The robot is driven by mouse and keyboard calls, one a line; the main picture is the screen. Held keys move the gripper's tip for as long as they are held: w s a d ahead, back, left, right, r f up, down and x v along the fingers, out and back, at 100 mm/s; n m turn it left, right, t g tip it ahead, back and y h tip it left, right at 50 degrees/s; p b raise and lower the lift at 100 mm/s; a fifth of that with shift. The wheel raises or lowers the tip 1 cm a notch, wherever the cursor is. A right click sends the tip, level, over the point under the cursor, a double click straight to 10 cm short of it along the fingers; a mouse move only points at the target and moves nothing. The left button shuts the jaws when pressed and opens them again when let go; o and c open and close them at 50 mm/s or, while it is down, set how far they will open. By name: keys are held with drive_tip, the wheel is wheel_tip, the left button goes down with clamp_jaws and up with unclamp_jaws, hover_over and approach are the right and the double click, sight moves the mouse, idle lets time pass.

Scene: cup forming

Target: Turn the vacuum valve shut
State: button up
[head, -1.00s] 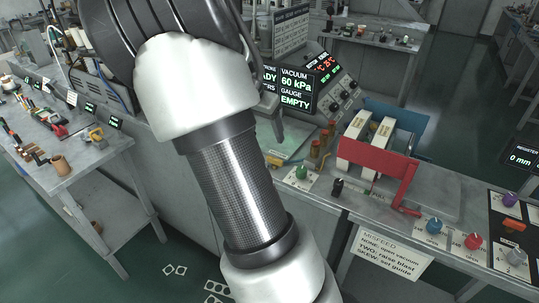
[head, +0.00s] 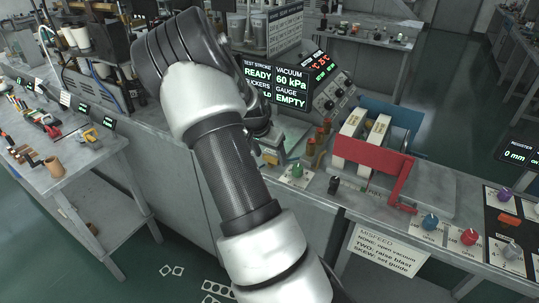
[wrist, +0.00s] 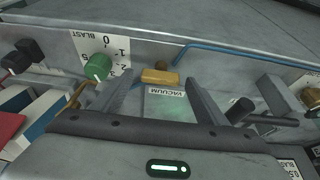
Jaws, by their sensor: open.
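The vacuum valve (wrist: 160,76) shows in the wrist view as a yellow-brass handle lying crosswise on the grey panel, with a VACUUM label (wrist: 166,93) beside it. My gripper (wrist: 162,80) is open, with one finger to the left and one to the right of the valve in the picture. I cannot tell whether either finger touches it. In the head view, my arm covers much of the area around the valve. The status display (head: 291,82) reads VACUUM 60 kPa, GAUGE EMPTY and READY.
A green BLAST knob (wrist: 97,66) is left of my gripper in the wrist view; it also shows in the head view (head: 297,170). A dark cylindrical knob (wrist: 240,109) is at right. A red guard (head: 372,160) stands further right on the bench.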

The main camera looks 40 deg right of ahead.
drive_tip(key=c, duration=1.1)
drive_tip(key=shift+o, duration=0.2)
